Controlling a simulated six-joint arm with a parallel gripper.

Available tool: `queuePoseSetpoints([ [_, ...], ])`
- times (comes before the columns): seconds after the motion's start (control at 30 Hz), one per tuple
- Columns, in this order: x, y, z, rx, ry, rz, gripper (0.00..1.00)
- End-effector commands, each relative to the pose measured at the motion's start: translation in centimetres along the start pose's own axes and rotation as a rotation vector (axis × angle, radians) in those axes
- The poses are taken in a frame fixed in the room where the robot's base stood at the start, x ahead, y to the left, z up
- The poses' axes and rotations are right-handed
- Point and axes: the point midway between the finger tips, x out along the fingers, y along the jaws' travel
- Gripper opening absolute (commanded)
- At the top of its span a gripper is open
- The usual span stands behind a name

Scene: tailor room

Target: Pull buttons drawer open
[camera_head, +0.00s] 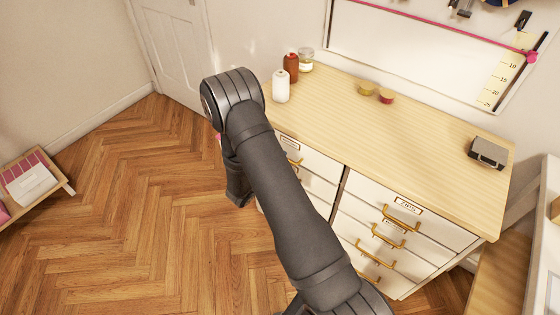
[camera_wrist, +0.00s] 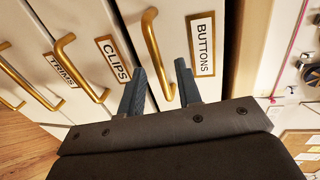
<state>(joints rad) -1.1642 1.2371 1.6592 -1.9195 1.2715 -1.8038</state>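The buttons drawer (camera_wrist: 183,12) carries a framed "BUTTONS" label (camera_wrist: 203,45) and a brass bar handle (camera_wrist: 153,45) in the wrist view. My gripper (camera_wrist: 160,76) is open, with one dark finger on each side of the handle. The handle lies between the fingers; I cannot tell whether either finger touches it. In the camera_head view my arm covers much of the cabinet's left column, and my fingers are hidden. The upper left drawer there has a label (camera_head: 289,143) too small to read.
The clips drawer label (camera_wrist: 113,57) and trims drawer label (camera_wrist: 61,70) show beside the buttons drawer. The parquet floor (camera_head: 130,200) left of my arm is clear.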

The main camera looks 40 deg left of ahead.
Motion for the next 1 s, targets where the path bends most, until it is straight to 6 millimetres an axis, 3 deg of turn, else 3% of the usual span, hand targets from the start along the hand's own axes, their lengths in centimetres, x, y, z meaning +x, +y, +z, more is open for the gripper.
queuePoseSetpoints([
  [0.3,0.2,0.0,0.0,0.000,0.000,0.000,0.30],
  [0.47,0.2,0.0,0.0,0.000,0.000,0.000,0.00],
  [0.77,0.0,0.1,0.0,0.000,0.000,0.000,0.00],
  [1.0,-2.5,0.6,0.1,-0.001,-0.004,0.001,0.00],
])
